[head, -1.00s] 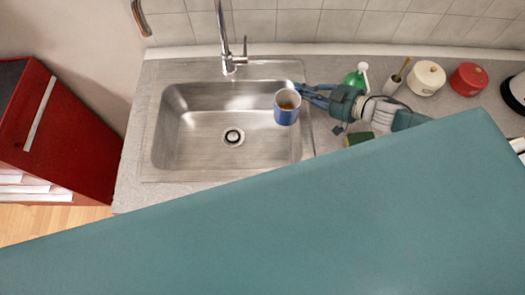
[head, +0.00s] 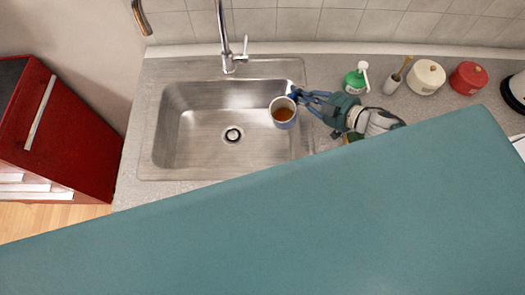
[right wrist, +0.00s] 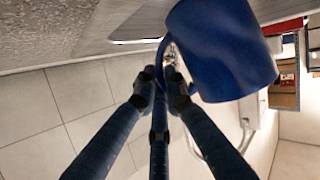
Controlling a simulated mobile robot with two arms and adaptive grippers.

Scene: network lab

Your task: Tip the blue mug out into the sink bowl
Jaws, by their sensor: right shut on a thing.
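The blue mug (head: 283,112) with brown liquid inside is over the right part of the steel sink bowl (head: 195,135). My right gripper (head: 297,96) comes from the right and is shut on the mug's handle. In the right wrist view the mug (right wrist: 225,45) is large at the upper right, and the fingertips of my gripper (right wrist: 165,82) close on its handle. In the head view the mug's opening faces up toward the camera, with the liquid still inside. My left gripper is not in view.
A faucet (head: 228,62) stands behind the bowl. A green bottle (head: 355,80), a brush in a holder (head: 392,83), a cream pot (head: 426,77) and a red pot (head: 468,78) stand on the counter to the right. A red cabinet (head: 70,140) is at left.

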